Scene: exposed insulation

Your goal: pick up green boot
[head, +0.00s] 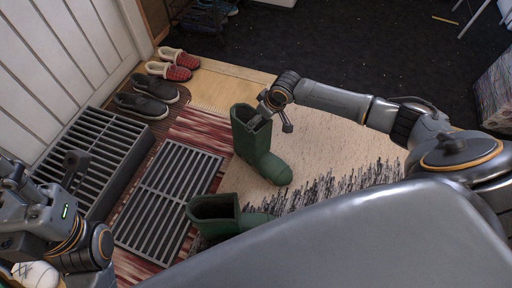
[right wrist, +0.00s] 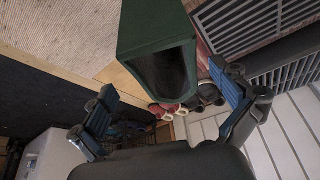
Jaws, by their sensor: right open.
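A green boot (head: 262,160) stands upright on the cream rug, toe toward the lower right. My right gripper (head: 270,121) is open at the top of its shaft. One finger appears at or over the boot's opening and the other beyond its right side; contact is unclear. In the right wrist view, the boot's dark opening and green rim (right wrist: 155,42) lie just ahead of the open right gripper (right wrist: 162,80). A second green boot (head: 212,222) is nearer me, partly hidden by my body. My left gripper (head: 45,172) is at the left, away from both boots; its jaw state is unclear.
Slatted metal grates (head: 165,195) lie left of the boots, one on a raised box (head: 120,128) by the white wall. Dark shoes (head: 148,94) and red slippers (head: 174,65) stand beyond. The dark floor (head: 370,45) at the back is mostly clear.

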